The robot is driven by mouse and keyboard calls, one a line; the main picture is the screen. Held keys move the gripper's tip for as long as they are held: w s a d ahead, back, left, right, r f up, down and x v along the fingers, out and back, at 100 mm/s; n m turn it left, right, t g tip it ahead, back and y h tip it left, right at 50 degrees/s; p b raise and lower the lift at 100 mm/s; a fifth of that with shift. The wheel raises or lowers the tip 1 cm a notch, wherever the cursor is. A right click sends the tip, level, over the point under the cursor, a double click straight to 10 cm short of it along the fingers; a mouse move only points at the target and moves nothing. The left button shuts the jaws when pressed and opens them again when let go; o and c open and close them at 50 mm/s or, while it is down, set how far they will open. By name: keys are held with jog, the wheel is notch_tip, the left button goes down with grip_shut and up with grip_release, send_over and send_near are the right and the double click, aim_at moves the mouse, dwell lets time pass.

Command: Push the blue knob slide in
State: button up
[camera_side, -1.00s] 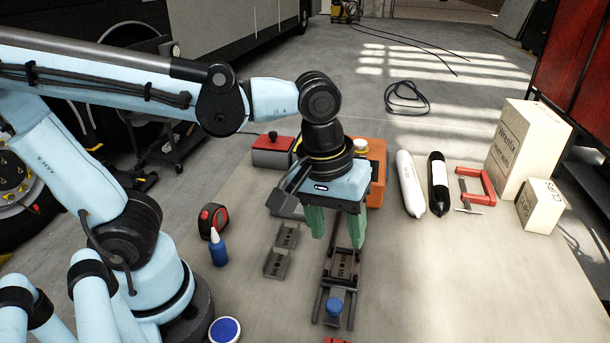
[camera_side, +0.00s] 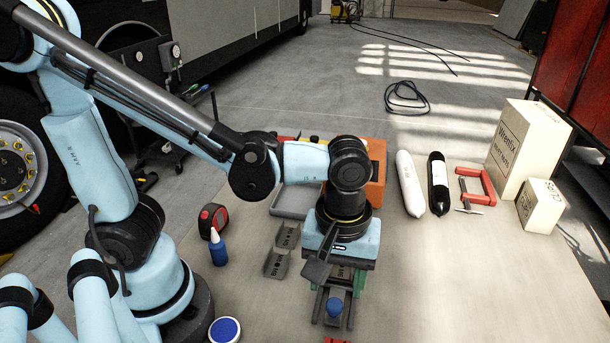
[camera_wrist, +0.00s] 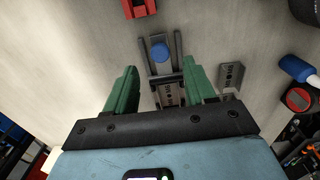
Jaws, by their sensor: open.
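The blue knob (camera_side: 335,307) sits on a grey slide between two dark rails (camera_side: 351,312) at the front end of a fixture on the table. In the wrist view the blue knob (camera_wrist: 159,52) lies beyond my fingertips, roughly centred between them. A dark plate with printed marks (camera_wrist: 169,95) lies in the fixture on the gripper side of the knob. My gripper (camera_wrist: 165,78) is open, with its green fingers apart on either side of the fixture and nothing between the tips touching the knob. In the side view my gripper (camera_side: 335,285) hides much of the fixture.
A blue bottle (camera_side: 218,251) and a red-black tape measure (camera_side: 213,220) stand farther left. A red part (camera_wrist: 138,8) lies beyond the knob. The table right of the fixture is clear.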

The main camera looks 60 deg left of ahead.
aim_at(335, 303)
jog(key=shift+f, duration=2.5)
jog(key=shift+c, duration=0.3)
grip_shut()
